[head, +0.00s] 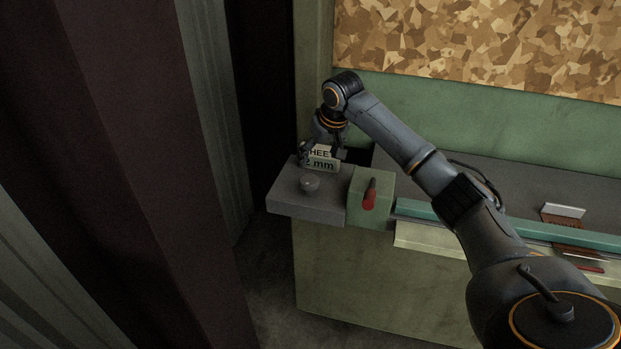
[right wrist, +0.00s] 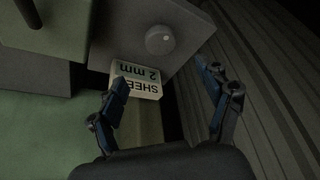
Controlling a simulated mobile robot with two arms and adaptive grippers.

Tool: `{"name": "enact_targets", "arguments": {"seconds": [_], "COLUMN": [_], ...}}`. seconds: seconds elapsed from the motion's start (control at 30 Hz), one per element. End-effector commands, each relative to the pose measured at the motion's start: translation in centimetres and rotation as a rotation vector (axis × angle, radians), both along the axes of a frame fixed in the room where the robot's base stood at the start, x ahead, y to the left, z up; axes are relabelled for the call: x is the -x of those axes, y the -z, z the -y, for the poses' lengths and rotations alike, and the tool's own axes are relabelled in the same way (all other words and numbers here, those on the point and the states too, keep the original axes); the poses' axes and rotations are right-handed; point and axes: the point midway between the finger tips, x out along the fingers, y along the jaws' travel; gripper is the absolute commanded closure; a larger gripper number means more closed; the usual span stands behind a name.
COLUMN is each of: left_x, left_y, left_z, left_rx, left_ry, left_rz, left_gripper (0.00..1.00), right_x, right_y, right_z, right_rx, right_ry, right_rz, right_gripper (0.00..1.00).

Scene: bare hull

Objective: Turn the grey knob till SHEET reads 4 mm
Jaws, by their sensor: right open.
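The grey knob (head: 310,184) is a small round knob on top of a grey block (head: 287,196) at the left end of the bench. It also shows in the right wrist view (right wrist: 160,40). Behind it stands a pale sign (head: 324,164), partly covered by my gripper in the head view. In the right wrist view the sign (right wrist: 147,88) appears upside down and reads SHEET 2 mm. My right gripper (head: 326,153) is open and empty, above and behind the knob by the sign, apart from the knob. My left gripper is not in view.
A long teal bar (head: 425,211) runs along the bench front. A brown piece with a pale top (head: 563,214) lies farther right. Dark curtains (head: 115,150) hang at the left.

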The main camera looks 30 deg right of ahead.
Motion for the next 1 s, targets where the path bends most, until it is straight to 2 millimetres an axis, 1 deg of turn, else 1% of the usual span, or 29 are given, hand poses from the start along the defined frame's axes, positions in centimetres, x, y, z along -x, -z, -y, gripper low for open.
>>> {"name": "enact_targets", "arguments": {"seconds": [0.03,0.3,0.4,0.5,0.7,1.0], "left_x": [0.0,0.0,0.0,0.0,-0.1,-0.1], "left_y": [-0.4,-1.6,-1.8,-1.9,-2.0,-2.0], "left_z": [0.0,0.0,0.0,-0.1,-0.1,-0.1], "left_rx": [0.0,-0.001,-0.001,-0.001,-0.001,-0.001], "left_ry": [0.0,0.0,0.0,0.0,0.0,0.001], "left_rz": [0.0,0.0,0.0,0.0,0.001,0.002], "left_gripper": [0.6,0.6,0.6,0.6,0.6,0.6], "right_x": [-0.2,-2.5,-3.2,-3.8,-4.5,-4.6], "right_y": [0.9,6.2,8.1,9.5,10.9,11.1], "right_z": [0.0,0.1,0.1,0.2,0.3,0.3], "right_rx": [0.0,0.001,0.0,0.0,0.002,0.003], "right_ry": [0.0,-0.001,-0.001,-0.001,-0.001,-0.003], "right_rz": [-0.006,-0.005,-0.004,-0.002,0.001,0.001], "right_gripper": [0.22,0.22,0.22,0.22,0.22,0.22]}}
